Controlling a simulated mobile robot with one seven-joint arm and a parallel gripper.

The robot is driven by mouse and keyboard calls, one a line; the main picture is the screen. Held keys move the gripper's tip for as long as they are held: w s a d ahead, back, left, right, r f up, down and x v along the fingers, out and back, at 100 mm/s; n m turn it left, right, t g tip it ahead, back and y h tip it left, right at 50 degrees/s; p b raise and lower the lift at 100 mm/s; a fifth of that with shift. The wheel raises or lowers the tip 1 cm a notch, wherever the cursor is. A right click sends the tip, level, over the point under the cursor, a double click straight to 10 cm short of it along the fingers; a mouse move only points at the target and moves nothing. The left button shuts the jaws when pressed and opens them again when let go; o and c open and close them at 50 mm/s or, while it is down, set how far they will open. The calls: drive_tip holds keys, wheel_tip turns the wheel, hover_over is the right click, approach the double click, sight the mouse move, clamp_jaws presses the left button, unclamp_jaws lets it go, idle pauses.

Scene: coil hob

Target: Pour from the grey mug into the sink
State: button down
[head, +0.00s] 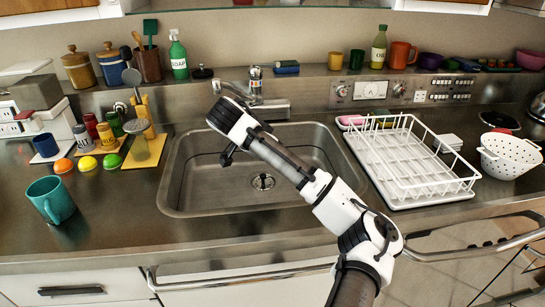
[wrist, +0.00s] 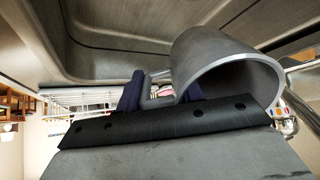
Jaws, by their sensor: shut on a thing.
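The grey mug (wrist: 205,55) shows large in the wrist view, its round mouth towards the lower right and its handle (wrist: 158,88) on the left. My gripper (wrist: 160,92) is shut on the mug at the handle, with one dark finger on each side of it. The steel sink (head: 205,190) is in the middle of the head view, and its basin wall (wrist: 110,40) fills the top of the wrist view. In the head view my gripper (head: 228,156) is over the left part of the basin. There the mug is hidden behind my gripper. I see no liquid.
The tap (head: 255,90) stands behind the basin. A white dish rack (head: 470,187) and a white colander (head: 510,155) are on the right. A teal mug (head: 50,200), several spice jars and a blue mug (head: 46,145) are on the left counter.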

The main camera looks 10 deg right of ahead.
drive_tip(key=t+h+b, duration=0.1)
drive_tip(key=b, duration=0.1)
drive_tip(key=s+a+t+h+b, duration=0.1)
drive_tip(key=h+b, duration=0.1)
drive_tip(key=b, duration=0.1)
drive_tip(key=shift+s+a+r+t+b, duration=0.1)
drive_tip(key=shift+a+t+b, duration=0.05)
drive_tip(key=shift+t+b, duration=0.25)
drive_tip(key=shift+h, duration=0.3)
drive_tip(key=shift+a+r+t+h+b, duration=0.1)
drive_tip(key=shift+r+t+h+b, duration=0.2)
drive_tip(key=shift+t+h+b, duration=0.2)
drive_tip(key=shift+s+r+h+b, duration=0.1)
drive_tip(key=shift+h+b, duration=0.2)
drive_tip(key=shift+b, duration=0.3)
drive_tip(key=shift+a+r+t+h+b, duration=0.1)
drive_tip(key=shift+r+t+h+b, duration=0.25)
drive_tip(key=shift+b, duration=0.4)
drive_tip(key=shift+s+a+r+t+h+b, duration=0.15)
drive_tip(key=shift+t+h+b, duration=0.3)
drive_tip(key=shift+b, duration=1.55)
drive_tip(key=shift+s+a+r+t+h+b, duration=0.1)
drive_tip(key=shift+t+h+b, duration=0.3)
drive_tip(key=shift+b, duration=1.6)
drive_tip(key=shift+s+a+r+t+h+b, duration=0.15)
drive_tip(key=shift+t+h+b, duration=0.2)
drive_tip(key=shift+b, duration=1.3)
